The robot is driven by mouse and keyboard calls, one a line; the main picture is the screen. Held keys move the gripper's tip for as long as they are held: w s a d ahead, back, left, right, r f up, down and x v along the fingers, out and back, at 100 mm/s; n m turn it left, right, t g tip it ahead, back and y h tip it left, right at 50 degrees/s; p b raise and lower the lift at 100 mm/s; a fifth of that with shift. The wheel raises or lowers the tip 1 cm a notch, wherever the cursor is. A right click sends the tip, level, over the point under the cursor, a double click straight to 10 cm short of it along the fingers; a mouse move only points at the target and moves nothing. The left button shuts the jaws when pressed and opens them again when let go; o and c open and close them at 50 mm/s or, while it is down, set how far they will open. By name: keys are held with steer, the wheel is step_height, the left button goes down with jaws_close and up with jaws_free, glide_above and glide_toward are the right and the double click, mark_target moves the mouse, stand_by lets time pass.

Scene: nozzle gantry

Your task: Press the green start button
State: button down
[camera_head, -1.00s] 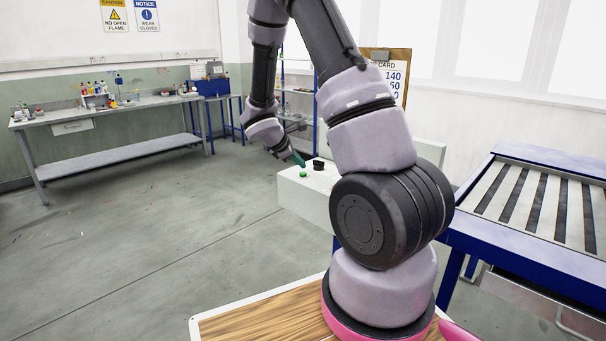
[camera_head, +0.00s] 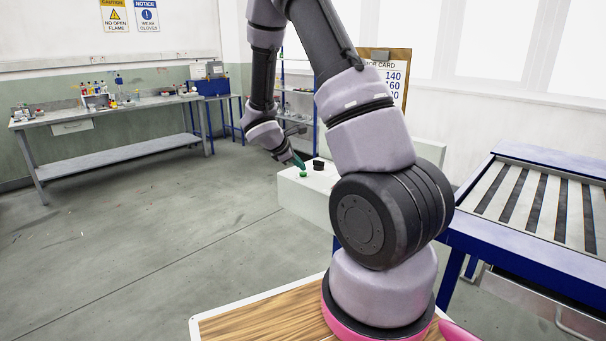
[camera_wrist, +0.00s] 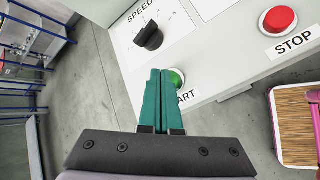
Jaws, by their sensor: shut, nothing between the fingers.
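The green start button (camera_wrist: 177,77) shows in the wrist view on a pale panel, partly hidden behind my fingers, above a label of which "ART" is readable. In the head view the green button (camera_head: 303,174) sits on top of the pale control box (camera_head: 300,195). My gripper (camera_wrist: 160,72) has its two teal fingers shut together, empty, with the tips over the left side of the button. I cannot tell whether they touch it. In the head view the teal fingertips (camera_head: 298,161) are just above and left of the button.
A black speed knob (camera_wrist: 149,36) stands up-left of the button, and a red stop button (camera_wrist: 279,19) is on the right. A workbench (camera_head: 105,115) is at the far left. The floor between is clear.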

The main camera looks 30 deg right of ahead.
mark_target(300, 175)
steer(key=shift+f, duration=0.5)
stand_by(0.4)
steer(key=shift+r, duration=0.9)
steer(key=shift+r, duration=2.55)
steer(key=s+a+r+m+t+y, duration=0.1)
steer(key=s+a+r+m+y, duration=0.4)
steer(key=s+a+r+m, duration=0.2)
steer(key=s+a+r+m+t+y, duration=0.2)
steer(key=s+a+r+m+y, duration=0.3)
steer(key=s+r+m, duration=0.6)
steer(key=s+a+r, duration=0.2)
steer(key=s+r, duration=0.2)
steer(key=s, duration=0.4)
steer(key=shift+s+a, duration=0.15)
steer(key=shift+s, duration=0.2)
